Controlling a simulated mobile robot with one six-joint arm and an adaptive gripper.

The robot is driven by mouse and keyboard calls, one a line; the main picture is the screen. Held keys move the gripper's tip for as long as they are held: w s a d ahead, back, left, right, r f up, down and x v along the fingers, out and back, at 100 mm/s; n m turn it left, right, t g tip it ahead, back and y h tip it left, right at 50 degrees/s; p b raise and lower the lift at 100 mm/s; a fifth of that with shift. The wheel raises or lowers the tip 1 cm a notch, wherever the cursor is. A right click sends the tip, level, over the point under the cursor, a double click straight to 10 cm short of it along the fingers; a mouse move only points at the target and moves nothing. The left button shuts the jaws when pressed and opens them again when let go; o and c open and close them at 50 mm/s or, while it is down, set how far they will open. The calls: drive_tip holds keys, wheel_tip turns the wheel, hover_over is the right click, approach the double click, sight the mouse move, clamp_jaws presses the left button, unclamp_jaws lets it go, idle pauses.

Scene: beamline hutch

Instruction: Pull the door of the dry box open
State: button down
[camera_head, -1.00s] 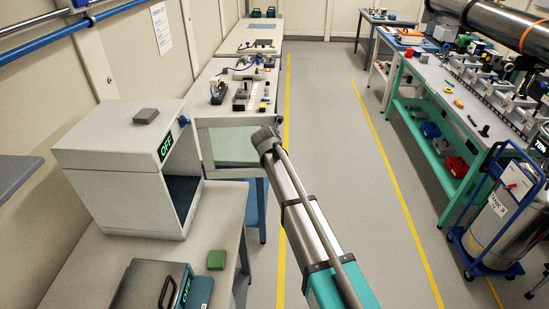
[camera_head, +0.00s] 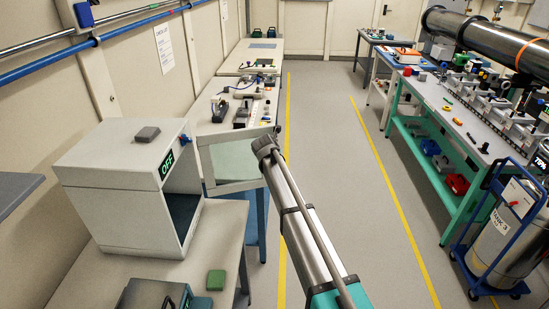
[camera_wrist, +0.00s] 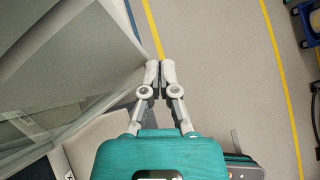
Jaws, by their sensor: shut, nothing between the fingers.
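The dry box (camera_head: 115,190) is a white cabinet on the near left bench, with a green OFF display and an open front facing right. Its framed, clear door (camera_head: 232,160) stands swung out to the right from the far side of the opening. In the wrist view a large pale panel, apparently the door (camera_wrist: 60,60), fills the upper left. My gripper (camera_wrist: 160,70) is shut and empty, its fingertips beside that panel's right edge; I cannot tell whether they touch. In the head view my arm reaches up to the door's outer edge, and the fingers are hidden.
A grey block (camera_head: 147,134) lies on the box. A green block (camera_head: 216,280) and a dark handled case (camera_head: 150,297) are on the near bench. Benches with equipment run behind the door. The aisle floor (camera_head: 335,170) is clear; a blue cart (camera_head: 500,235) stands right.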

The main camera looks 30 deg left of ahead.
drive_tip(key=shift+d, duration=0.1)
drive_tip(key=s+d+r+p, duration=0.7)
drive_tip(key=s, duration=0.1)
idle(0.7)
drive_tip(key=shift+s+d, duration=0.1)
drive_tip(key=shift+d, duration=0.05)
idle(0.4)
